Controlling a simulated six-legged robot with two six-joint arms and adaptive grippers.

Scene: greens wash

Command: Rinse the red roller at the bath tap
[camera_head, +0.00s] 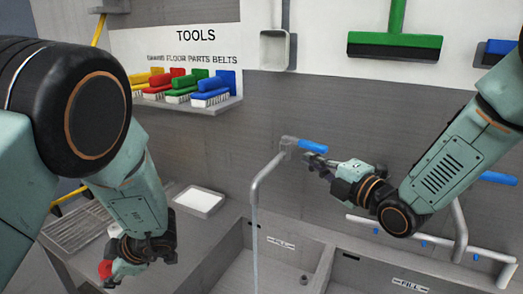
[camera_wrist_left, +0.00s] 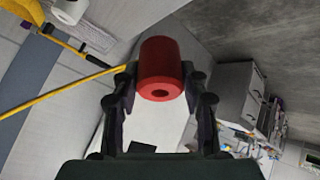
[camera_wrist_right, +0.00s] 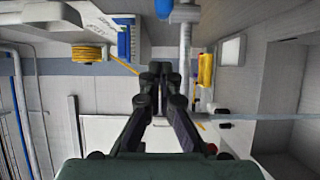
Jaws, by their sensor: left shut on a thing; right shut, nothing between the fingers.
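The red roller (camera_head: 105,269) is at the lower left in the head view, held by my left gripper (camera_head: 112,266), left of the bath. In the left wrist view the roller (camera_wrist_left: 160,68) sits between the fingers of my left gripper (camera_wrist_left: 160,85), with a dark hole in its end. The grey bath tap (camera_head: 268,168) has a blue lever (camera_head: 313,146), and a thin pale stream of water (camera_head: 254,235) falls from its spout. My right gripper (camera_head: 314,161) is just below the lever; contact is unclear. In the right wrist view its fingers (camera_wrist_right: 160,72) are closed together, empty.
The bath has two basins (camera_head: 275,264) with a divider. A white tray (camera_head: 199,200) lies on the counter left of it. Coloured brushes (camera_head: 185,88) stand on a wall shelf. A green squeegee (camera_head: 394,45) hangs above. A grey rail (camera_head: 420,243) runs along the right.

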